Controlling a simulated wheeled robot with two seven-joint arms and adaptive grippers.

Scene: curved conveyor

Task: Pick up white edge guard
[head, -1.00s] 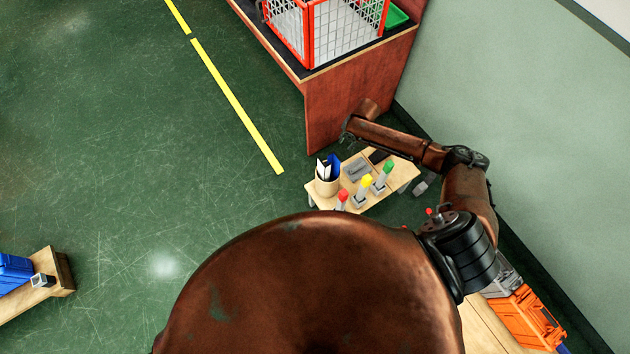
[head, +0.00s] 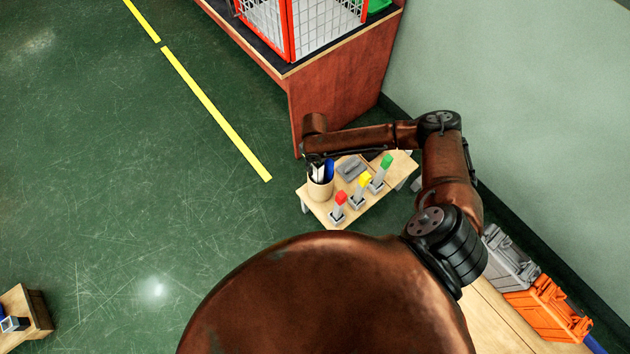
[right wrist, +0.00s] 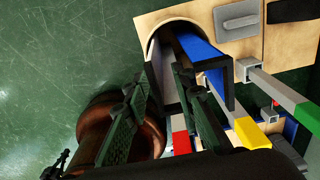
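The white edge guard (head: 316,174) stands in a round tan holder (head: 320,188) on the small table, beside a blue edge guard (head: 328,170). My right gripper (head: 315,160) is over the holder, at the guards' upper ends. In the right wrist view, my right gripper (right wrist: 160,78) has its two dark fingers apart. The pale guard (right wrist: 164,66) shows between them, and the blue guard (right wrist: 203,55) is to the right. I cannot tell whether the fingers touch the white guard. My left gripper is not in view.
Red, yellow and green-topped tools (head: 362,182) stand in grey bases on the small table (head: 345,213). A brown bench (head: 340,100) with a red-framed wire crate (head: 300,30) is behind. Grey and orange cases (head: 545,308) lie at lower right.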

